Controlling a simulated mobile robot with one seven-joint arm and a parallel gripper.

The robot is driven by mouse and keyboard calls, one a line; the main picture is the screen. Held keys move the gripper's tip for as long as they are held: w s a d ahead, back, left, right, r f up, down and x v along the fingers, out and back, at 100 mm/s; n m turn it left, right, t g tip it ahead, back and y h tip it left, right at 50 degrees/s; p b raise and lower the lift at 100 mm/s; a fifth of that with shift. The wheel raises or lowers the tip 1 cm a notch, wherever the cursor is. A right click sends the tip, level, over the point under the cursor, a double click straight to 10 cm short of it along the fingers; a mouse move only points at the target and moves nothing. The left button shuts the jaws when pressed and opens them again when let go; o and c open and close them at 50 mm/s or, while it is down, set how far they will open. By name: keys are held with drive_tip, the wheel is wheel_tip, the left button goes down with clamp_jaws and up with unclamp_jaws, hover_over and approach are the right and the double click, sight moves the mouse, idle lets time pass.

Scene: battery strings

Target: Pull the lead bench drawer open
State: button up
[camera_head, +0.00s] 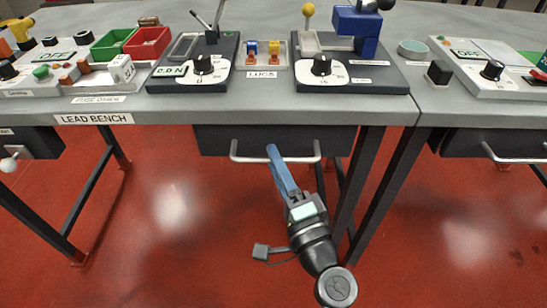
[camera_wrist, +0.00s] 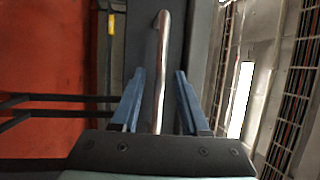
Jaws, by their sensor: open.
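The lead bench drawer (camera_head: 220,139) has a dark front under the bench top and looks closed. Its pale metal bar handle (camera_head: 240,157) runs across the front. My gripper (camera_head: 272,152) is at the handle's middle, its blue fingers pointing at the drawer. In the wrist view, the shiny handle (camera_wrist: 160,60) runs lengthwise between the two open blue fingers of my gripper (camera_wrist: 159,76). A gap shows on each side of the bar. The drawer front (camera_wrist: 137,35) is behind it. Head view contact is partly hidden by the fingers.
The bench top (camera_head: 270,108) carries dial panels, bins and a blue press (camera_head: 358,24) above the drawer. Dark bench legs (camera_head: 362,175) stand right of my arm. Another handled drawer (camera_head: 490,143) is at the right. Open red floor (camera_head: 180,220) lies to the left.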

drive_tip(key=shift+w+a+r, duration=0.1)
drive_tip(key=shift+w+a, duration=0.2)
drive_tip(key=shift+w, duration=0.25)
clamp_jaws()
idle(1.1)
